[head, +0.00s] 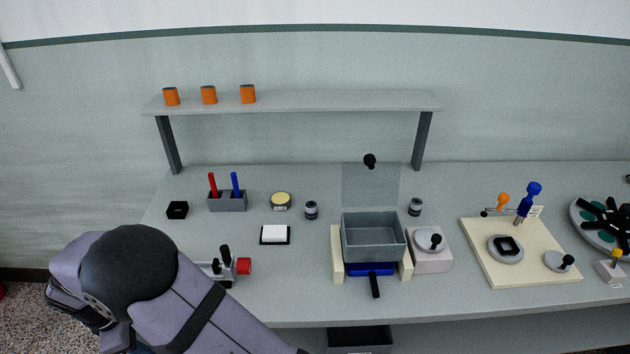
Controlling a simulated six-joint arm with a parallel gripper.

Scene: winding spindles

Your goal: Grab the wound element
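I cannot tell for certain which thing is the wound element. A cream board (480,264) at the right carries a grey disc (493,255) with a black square piece (508,246) on it. A blue upright tool (528,202) and an orange-topped post (502,201) stand at the board's back. At the left, a small grey device with a black handle (225,256) has a red cylindrical end (244,266). My arm fills the lower left, partly in front of this device. My gripper does not show.
A grey bin (373,239) stands mid-table between cream blocks, with a clear upright panel behind it. A box with a crank disc (430,262) is beside it. A shelf (300,102) holds orange cylinders.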

